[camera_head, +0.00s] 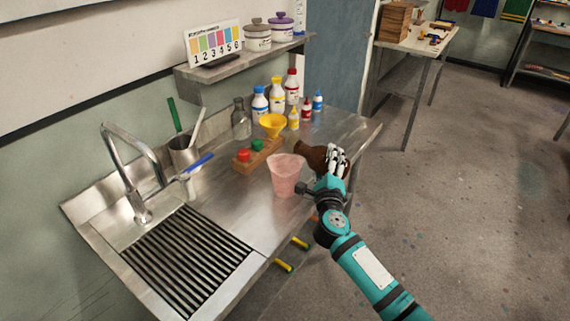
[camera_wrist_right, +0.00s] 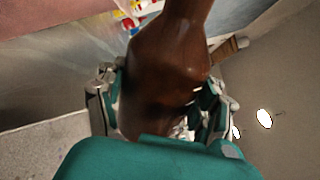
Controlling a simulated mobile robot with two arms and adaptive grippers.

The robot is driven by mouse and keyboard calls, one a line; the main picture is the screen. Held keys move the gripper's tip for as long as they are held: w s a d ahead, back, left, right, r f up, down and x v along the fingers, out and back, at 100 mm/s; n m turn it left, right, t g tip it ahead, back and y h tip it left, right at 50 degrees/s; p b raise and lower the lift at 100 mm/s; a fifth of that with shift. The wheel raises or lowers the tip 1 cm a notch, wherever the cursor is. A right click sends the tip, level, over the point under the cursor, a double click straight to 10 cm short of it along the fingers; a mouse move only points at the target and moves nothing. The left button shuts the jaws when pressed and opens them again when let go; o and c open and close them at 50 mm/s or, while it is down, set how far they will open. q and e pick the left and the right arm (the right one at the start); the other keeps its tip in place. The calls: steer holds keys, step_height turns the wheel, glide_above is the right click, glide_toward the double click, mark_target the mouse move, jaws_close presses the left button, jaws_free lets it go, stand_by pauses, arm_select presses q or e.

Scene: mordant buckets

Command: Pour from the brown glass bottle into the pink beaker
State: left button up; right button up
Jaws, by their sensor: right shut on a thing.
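The brown glass bottle (camera_head: 311,154) is tilted far over, almost on its side, with its neck pointing left toward the pink beaker. My right gripper (camera_head: 337,160) is shut on the bottle's body. The bottle fills the middle of the right wrist view (camera_wrist_right: 168,65), between the gripper's fingers (camera_wrist_right: 160,105). The pink beaker (camera_head: 285,177) stands upright on the steel counter, to the left of and below the bottle's mouth. I cannot tell whether liquid is flowing. My left gripper does not show.
Several paint bottles (camera_head: 277,98) stand farther back. A sink tap (camera_head: 130,165) and black drain grate (camera_head: 187,262) are at left. The counter's front right is bare.

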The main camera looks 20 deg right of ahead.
steer(key=shift+d+r, duration=0.1)
steer(key=shift+s, duration=0.1)
steer(key=shift+n, duration=0.4)
stand_by(0.3)
steer(key=shift+d, duration=0.1)
steer(key=shift+r+n, duration=0.2)
steer(key=shift+n, duration=0.2)
stand_by(0.3)
steer(key=shift+r+p, duration=0.2)
steer(key=shift+p, duration=0.1)
steer(key=shift+d+n, duration=0.1)
steer(key=shift+n, duration=0.3)
